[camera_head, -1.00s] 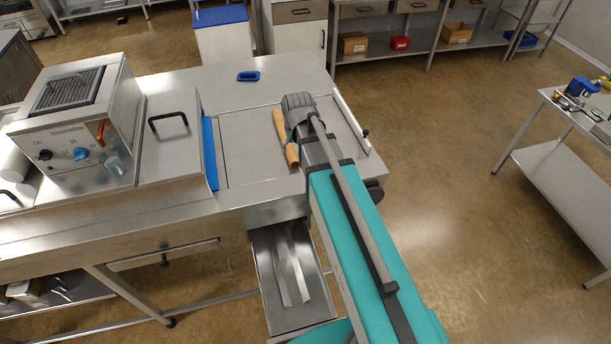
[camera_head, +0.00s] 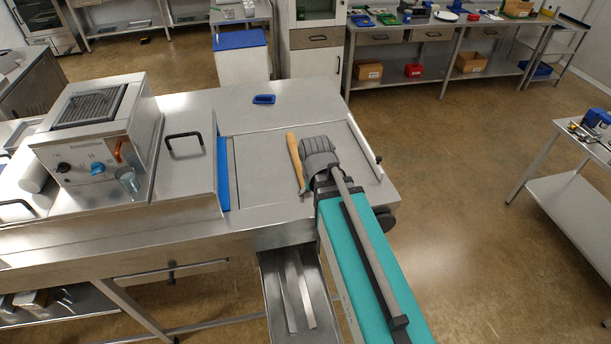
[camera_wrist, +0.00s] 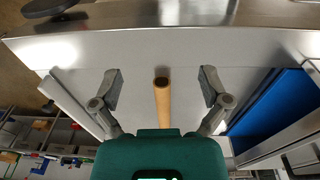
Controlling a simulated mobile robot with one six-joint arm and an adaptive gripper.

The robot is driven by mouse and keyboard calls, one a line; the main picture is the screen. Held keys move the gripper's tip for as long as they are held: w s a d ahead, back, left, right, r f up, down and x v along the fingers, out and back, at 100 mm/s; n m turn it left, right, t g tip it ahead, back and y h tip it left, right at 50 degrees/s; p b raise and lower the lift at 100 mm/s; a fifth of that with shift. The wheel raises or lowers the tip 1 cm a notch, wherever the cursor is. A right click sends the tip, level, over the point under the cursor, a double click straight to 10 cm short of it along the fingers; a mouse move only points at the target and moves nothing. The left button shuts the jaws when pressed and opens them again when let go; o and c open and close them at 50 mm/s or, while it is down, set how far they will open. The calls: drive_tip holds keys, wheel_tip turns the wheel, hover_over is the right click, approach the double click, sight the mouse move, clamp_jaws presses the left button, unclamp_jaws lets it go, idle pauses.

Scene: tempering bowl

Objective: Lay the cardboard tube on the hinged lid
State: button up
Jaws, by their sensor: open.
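The tan cardboard tube (camera_head: 295,158) lies on a flat grey panel (camera_head: 262,172) of the steel bench, just left of my gripper (camera_head: 318,150). In the wrist view the tube (camera_wrist: 162,108) runs lengthwise between my two open fingers (camera_wrist: 160,88), with a gap on each side. I cannot tell how far above it the fingertips are. A steel panel with a black handle (camera_head: 185,136) lies left of the blue strip; it looks like the hinged lid, though I cannot see its hinge. My gripper and arm hide part of the bench.
A steel machine with knobs (camera_head: 95,140) stands on the left. A blue upright strip (camera_head: 223,172) borders the grey panel, and a raised rail (camera_head: 364,150) runs along its right. A small blue object (camera_head: 264,99) lies behind. An open drawer (camera_head: 275,290) hangs below the front edge.

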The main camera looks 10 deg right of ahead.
sight(297, 158)
drive_tip(key=w+a+r+n+t+h+b, duration=0.1)
drive_tip(key=w+t, duration=0.4)
drive_tip(key=w, duration=1.6)
drive_tip(key=shift+w+a+r+h, duration=0.2)
drive_tip(key=shift+a+r+h, duration=0.05)
drive_tip(key=shift+a+h, duration=0.3)
drive_tip(key=shift+f, duration=0.1)
drive_tip(key=b+x, duration=0.7)
drive_tip(key=x, duration=0.1)
drive_tip(key=shift+w+f, duration=0.2)
drive_tip(key=shift+f+b, duration=0.1)
drive_tip(key=shift+b, duration=0.2)
drive_tip(key=b+x, duration=0.3)
drive_tip(key=shift+s+a+f, duration=0.1)
drive_tip(key=shift+a+f, duration=0.05)
drive_tip(key=shift+b+x, duration=0.75)
drive_tip(key=shift+x, duration=0.2)
